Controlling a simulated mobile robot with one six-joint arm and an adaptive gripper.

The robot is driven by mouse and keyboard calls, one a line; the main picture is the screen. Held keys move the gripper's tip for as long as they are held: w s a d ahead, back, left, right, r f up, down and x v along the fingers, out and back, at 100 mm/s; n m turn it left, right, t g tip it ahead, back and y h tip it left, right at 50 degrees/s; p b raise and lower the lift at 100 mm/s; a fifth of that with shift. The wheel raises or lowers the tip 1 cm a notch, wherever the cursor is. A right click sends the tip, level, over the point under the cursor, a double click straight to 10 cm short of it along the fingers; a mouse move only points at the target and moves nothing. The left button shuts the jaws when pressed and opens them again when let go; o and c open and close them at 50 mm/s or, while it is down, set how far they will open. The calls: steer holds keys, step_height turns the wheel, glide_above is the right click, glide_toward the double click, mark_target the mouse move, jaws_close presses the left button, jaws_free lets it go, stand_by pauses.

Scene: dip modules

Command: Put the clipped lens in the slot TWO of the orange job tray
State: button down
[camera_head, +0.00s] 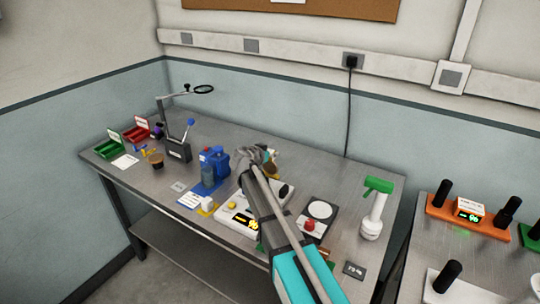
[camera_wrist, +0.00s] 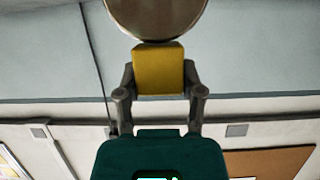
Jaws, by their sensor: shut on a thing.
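In the wrist view my gripper (camera_wrist: 158,75) is shut on a yellow clip (camera_wrist: 158,60), with a round lens (camera_wrist: 157,15) at the clip's far end, cut off by the top edge. In the head view my gripper (camera_head: 262,158) is raised above the back middle of the grey bench; the lens cannot be made out there. The orange job tray (camera_head: 438,206) is on the separate table at the right, well apart from my gripper. It bears black upright cylinders, a white-topped block and a lit display. Its slot labels are too small to read.
On the bench are a blue bottle-like unit (camera_head: 213,165), a black pad with a white disc (camera_head: 320,210), a green-and-white spray-like bottle (camera_head: 373,208) and a magnifier stand (camera_head: 178,150). A white tray (camera_head: 460,289) stands in front of the orange one. A gap separates the tables.

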steer(key=shift+f, duration=0.15)
steer(key=shift+c, duration=1.1)
jaws_free()
steer(key=shift+r, duration=0.25)
steer(key=shift+s+a+r, duration=0.1)
steer(key=shift+s, duration=0.15)
steer(key=s+a, duration=0.2)
steer(key=s, duration=0.1)
steer(key=s+a, duration=0.3)
steer(key=s, duration=0.1)
steer(key=s+a+p, duration=0.1)
steer(key=s+a, duration=0.2)
steer(key=s, duration=0.1)
steer(key=shift+s+a+r, duration=0.2)
steer(key=shift+a+r, duration=0.05)
steer(key=shift+r, duration=0.15)
